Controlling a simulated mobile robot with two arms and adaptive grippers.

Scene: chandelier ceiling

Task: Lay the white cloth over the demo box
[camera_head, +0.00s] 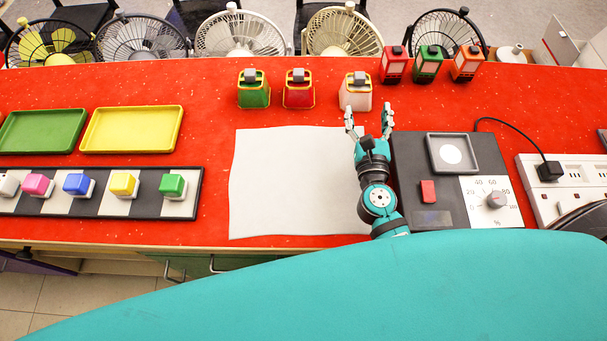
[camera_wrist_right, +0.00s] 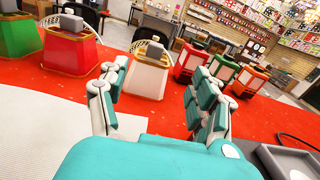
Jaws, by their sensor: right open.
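The white cloth (camera_head: 285,185) lies flat on the red table, its edges slightly wavy. The demo box (camera_head: 432,217) appears to be the dark grey unit right of the cloth, with a framed white disc, a red switch and a percent dial; it is uncovered. My right gripper (camera_head: 369,118) is open and empty, over the cloth's right edge and beside the box's left side. In the right wrist view its two fingers (camera_wrist_right: 155,85) are spread apart, with part of the cloth (camera_wrist_right: 30,148) at lower left. My left gripper is not in view.
Green, red and white holders (camera_head: 355,96) stand behind the cloth; red, green and orange lanterns (camera_head: 428,65) stand behind the box. A black cable (camera_head: 510,124) runs to a power strip (camera_head: 578,172). Trays (camera_head: 130,130) and a strip of coloured buttons (camera_head: 100,190) lie left.

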